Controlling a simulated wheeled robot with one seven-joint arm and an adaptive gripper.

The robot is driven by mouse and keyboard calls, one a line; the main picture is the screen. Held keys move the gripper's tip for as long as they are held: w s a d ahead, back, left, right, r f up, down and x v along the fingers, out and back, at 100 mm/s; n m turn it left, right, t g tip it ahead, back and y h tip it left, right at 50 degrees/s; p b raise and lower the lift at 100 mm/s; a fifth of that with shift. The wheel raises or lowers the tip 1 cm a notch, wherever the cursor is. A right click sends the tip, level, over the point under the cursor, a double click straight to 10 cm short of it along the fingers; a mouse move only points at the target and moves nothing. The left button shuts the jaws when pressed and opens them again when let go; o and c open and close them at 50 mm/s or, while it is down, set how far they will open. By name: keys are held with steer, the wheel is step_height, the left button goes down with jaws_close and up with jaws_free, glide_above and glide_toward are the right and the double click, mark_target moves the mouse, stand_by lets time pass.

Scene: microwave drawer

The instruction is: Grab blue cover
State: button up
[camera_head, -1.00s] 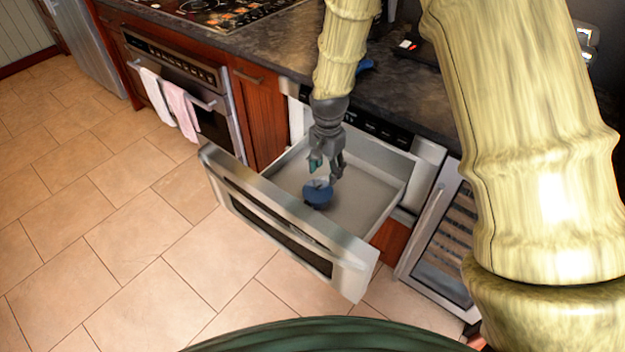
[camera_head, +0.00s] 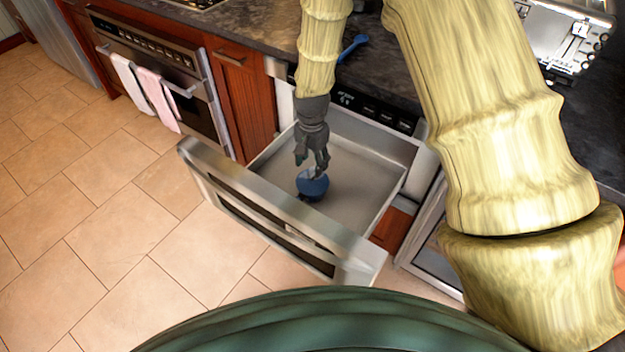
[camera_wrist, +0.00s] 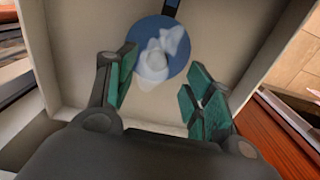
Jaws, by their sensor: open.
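The blue cover (camera_head: 312,186) is a round blue piece inside the open microwave drawer (camera_head: 365,180). In the wrist view the blue cover (camera_wrist: 143,38) is a disc with a whitish lump at its middle and a dark strip at its top edge. My gripper (camera_head: 312,172) reaches down into the drawer just above the cover and partly hides it. In the wrist view my gripper (camera_wrist: 160,85) is open, its green-padded fingers apart on either side below the disc. Nothing is between the fingertips; I cannot tell whether they touch the cover.
The drawer front (camera_head: 275,215) stands out over the tiled floor, and the drawer walls surround the gripper. The dark counter (camera_head: 265,35) is above. A blue utensil (camera_head: 353,46) lies on it. An oven with towels (camera_head: 150,95) is at left.

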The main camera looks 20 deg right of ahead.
mark_target(313, 173)
steer(key=shift+s, duration=0.15)
steer(key=shift+f, duration=0.35)
steer(key=shift+s+f+p, duration=0.1)
steer(key=shift+f+p, duration=0.25)
steer(key=shift+f, duration=1.9)
steer(key=shift+c, duration=0.2)
steer(key=c, duration=1)
